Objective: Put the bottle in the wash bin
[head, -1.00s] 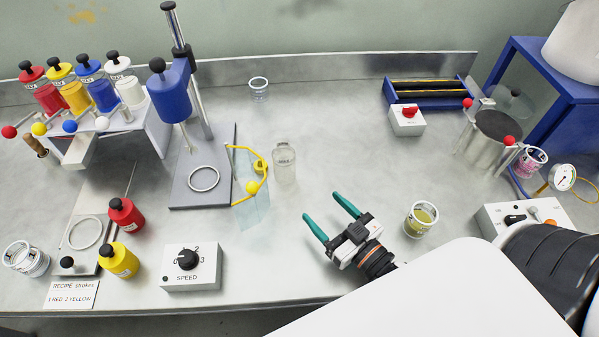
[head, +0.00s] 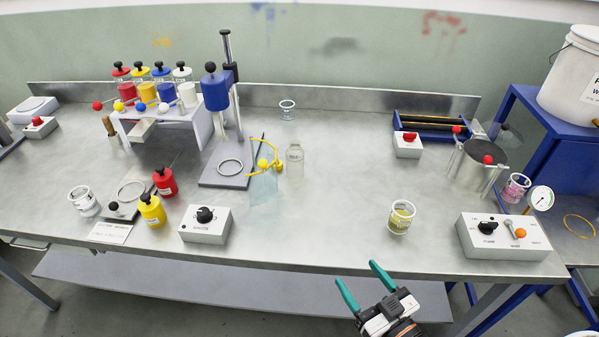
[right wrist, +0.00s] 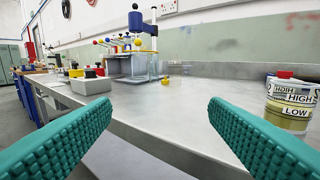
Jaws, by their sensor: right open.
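A clear bottle with a small label (head: 295,160) stands upright on the steel bench, just right of the yellow-handled clear shield (head: 264,184). My right gripper (head: 358,275), with green fingers, is open and empty in front of the bench's front edge, well apart from the bottle. In the right wrist view its spread fingers (right wrist: 160,108) frame bare bench. A white bucket (head: 572,72) with a partly cut-off label stands on a blue stand at the far right; I cannot tell if it is the wash bin. My left gripper is not in view.
A cup with yellow content (head: 401,217) and a control box (head: 503,238) stand near the front right edge. The blue-cylinder stand (head: 220,170) is left of the bottle. A speed box (head: 205,224) stands in front. The bench's middle is clear.

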